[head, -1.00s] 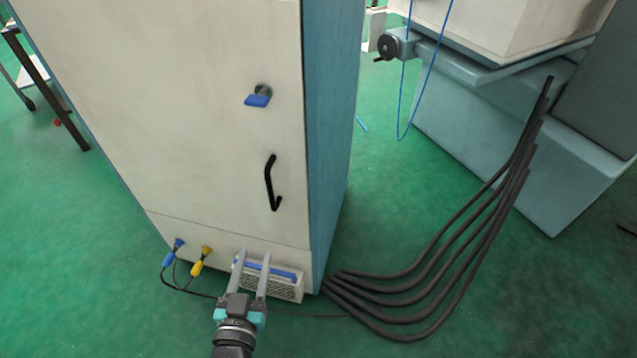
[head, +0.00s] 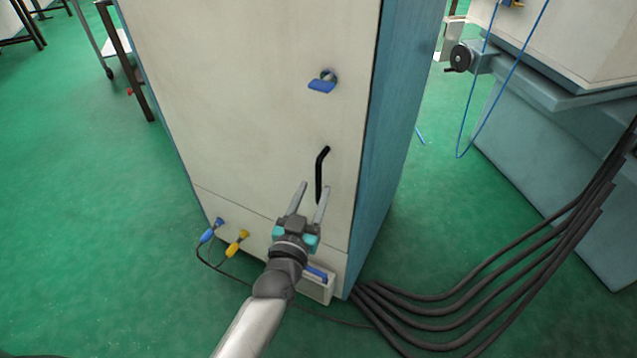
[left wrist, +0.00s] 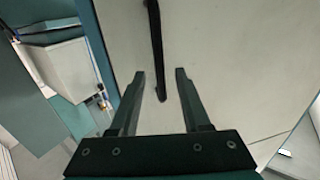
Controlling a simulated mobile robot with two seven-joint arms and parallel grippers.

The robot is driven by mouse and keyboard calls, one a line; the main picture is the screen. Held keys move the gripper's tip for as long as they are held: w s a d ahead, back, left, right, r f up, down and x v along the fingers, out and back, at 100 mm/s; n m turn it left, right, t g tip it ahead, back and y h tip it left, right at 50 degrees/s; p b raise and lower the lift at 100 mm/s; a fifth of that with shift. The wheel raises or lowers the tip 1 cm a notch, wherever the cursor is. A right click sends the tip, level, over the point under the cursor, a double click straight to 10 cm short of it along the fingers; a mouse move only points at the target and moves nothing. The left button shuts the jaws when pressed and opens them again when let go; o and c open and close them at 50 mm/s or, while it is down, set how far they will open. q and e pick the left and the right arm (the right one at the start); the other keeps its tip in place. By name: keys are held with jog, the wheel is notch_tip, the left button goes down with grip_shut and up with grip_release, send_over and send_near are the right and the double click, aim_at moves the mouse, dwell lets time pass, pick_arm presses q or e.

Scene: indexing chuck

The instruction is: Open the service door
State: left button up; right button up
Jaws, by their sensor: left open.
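The service door (head: 250,120) is the large cream front panel of a tall cabinet with blue sides, and it looks closed. A black bar handle (head: 320,172) stands on its right part; in the left wrist view the handle (left wrist: 156,50) runs down to between the fingertips. A blue latch (head: 322,83) sits above the handle on a round grey base. My left gripper (head: 313,187) is open and empty, its fingertips close to the handle's lower end. The left wrist view shows its two fingers (left wrist: 160,75) apart, one each side of the handle's end. Contact cannot be told.
A blue plug (head: 212,229), a yellow plug (head: 237,242) and a vent box (head: 318,285) are low on the cabinet. Thick black hoses (head: 470,300) lie on the floor at right. A teal machine (head: 540,140) stands behind them.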

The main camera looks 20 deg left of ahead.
aim_at(318, 183)
pick_arm(q)
jog(key=shift+w+b, duration=0.6)
jog(key=shift+w, duration=1.55)
pick_arm(e)
jog(key=shift+w+a+r, duration=0.35)
jog(key=shift+w+r, duration=0.05)
jog(key=shift+r, duration=0.25)
jog(key=shift+w+a+r, duration=0.3)
jog(key=shift+w+r, duration=0.05)
jog(key=shift+r, duration=0.25)
pick_arm(q)
jog(key=shift+c, duration=0.3)
grip_shut()
